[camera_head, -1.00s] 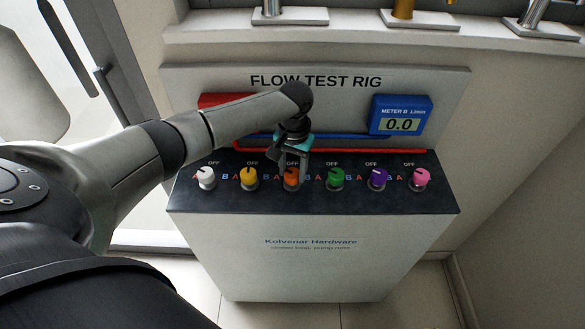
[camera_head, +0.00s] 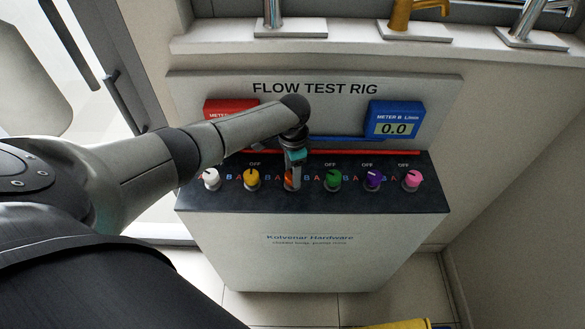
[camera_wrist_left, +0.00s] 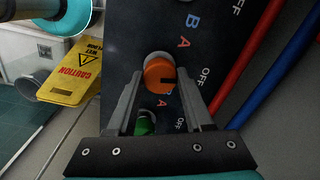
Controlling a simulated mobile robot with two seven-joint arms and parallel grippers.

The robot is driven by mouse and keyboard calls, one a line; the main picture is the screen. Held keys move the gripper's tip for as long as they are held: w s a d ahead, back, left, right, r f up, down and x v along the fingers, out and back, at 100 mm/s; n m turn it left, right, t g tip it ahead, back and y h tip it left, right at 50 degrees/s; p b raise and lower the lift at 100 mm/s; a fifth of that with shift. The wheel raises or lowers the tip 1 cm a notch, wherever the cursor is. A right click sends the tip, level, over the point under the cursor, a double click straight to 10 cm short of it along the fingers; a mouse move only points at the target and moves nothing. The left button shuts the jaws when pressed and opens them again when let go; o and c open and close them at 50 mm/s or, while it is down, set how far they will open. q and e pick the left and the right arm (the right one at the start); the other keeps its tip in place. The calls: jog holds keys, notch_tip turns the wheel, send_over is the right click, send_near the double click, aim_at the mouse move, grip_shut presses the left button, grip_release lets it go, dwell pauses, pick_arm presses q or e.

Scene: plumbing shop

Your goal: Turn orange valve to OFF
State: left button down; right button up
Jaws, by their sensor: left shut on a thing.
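The orange valve (camera_head: 288,181) is the third knob from the left in the row on the dark top of the flow test rig. My left gripper (camera_head: 292,184) reaches down over it and hides most of it. In the left wrist view the orange valve (camera_wrist_left: 157,73) sits between the two fingertips (camera_wrist_left: 160,88), and the jaws are shut on it. Its dark pointer mark faces right in that view, toward the OFF label (camera_wrist_left: 205,77). My right gripper is in neither view.
The white (camera_head: 211,179), yellow (camera_head: 252,178), green (camera_head: 333,179), purple (camera_head: 373,178) and pink (camera_head: 412,179) valves share the row. The blue meter B (camera_head: 394,119) reads 0.0. My arm partly covers the red meter (camera_head: 228,108). A yellow caution sign (camera_wrist_left: 76,75) shows beyond the rig.

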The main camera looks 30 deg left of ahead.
pick_arm(q)
jog(key=shift+m, duration=1.1)
jog(key=shift+c, duration=1.4)
grip_release()
jog(key=shift+r+p, duration=0.35)
jog(key=shift+r, duration=0.25)
notch_tip(320, 180, up, 14)
jog(key=p, duration=0.1)
jog(key=shift+s, duration=0.15)
jog(key=shift+d, duration=0.2)
